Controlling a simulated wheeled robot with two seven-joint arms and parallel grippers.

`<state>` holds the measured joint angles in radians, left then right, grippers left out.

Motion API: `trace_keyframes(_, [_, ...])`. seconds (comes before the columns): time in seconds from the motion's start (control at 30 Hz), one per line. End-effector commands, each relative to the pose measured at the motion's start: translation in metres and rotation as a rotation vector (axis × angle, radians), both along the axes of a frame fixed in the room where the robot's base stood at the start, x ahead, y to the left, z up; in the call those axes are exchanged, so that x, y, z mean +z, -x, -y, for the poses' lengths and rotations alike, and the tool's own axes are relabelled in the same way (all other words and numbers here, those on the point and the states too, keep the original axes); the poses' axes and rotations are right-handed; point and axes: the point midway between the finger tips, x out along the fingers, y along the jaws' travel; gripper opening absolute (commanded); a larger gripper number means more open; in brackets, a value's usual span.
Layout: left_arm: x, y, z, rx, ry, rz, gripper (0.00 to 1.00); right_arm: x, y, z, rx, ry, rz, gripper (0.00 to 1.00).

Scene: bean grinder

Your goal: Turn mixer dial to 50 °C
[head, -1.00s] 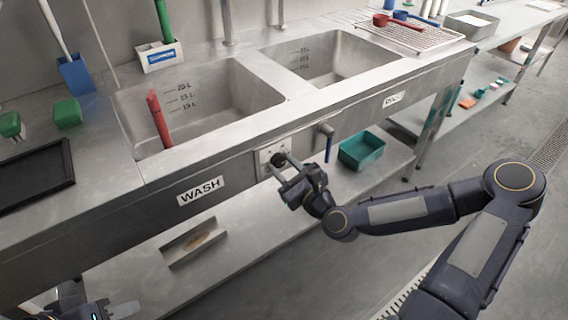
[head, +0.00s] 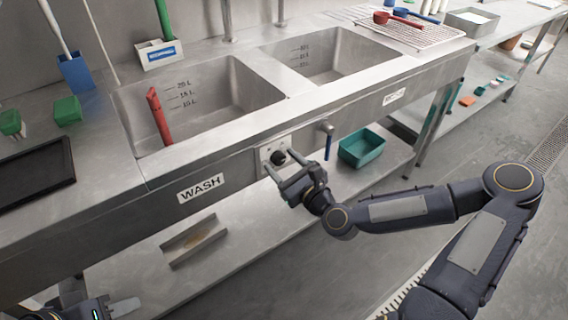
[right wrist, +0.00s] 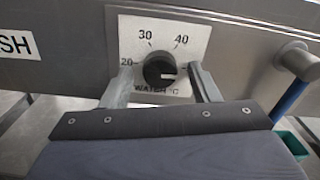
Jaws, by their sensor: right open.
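The black dial (head: 279,157) sits on a white plate on the sink's front panel, right of the WASH label. In the right wrist view the dial (right wrist: 159,70) has a white mark pointing right, slightly below level. The plate (right wrist: 160,28) reads 20, 30, 40 and WATER °C; I cannot read a 50, and my right finger covers part of that side. My right gripper (head: 280,163) is open, with one finger on each side of the dial and visible gaps between. My left gripper (head: 122,307) is at the bottom left, far from the dial; only part shows.
A tap with a blue handle (head: 328,146) sticks out just right of the dial; it also shows in the right wrist view (right wrist: 292,100). A teal bin (head: 362,148) stands on the lower shelf. A metal tray (head: 194,240) lies on the shelf at left. The floor in front is clear.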

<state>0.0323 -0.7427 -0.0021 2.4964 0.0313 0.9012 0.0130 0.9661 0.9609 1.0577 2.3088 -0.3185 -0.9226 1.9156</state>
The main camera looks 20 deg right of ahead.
Motion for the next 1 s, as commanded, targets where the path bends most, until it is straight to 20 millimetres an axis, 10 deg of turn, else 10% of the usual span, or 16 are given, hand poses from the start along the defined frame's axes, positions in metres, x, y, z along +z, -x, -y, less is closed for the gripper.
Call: trace_keyframes(1.0, [0.008,0.000,0.000,0.000,0.000,0.000,0.36,0.000,0.074,0.027,0.000,0.000,0.000,0.55])
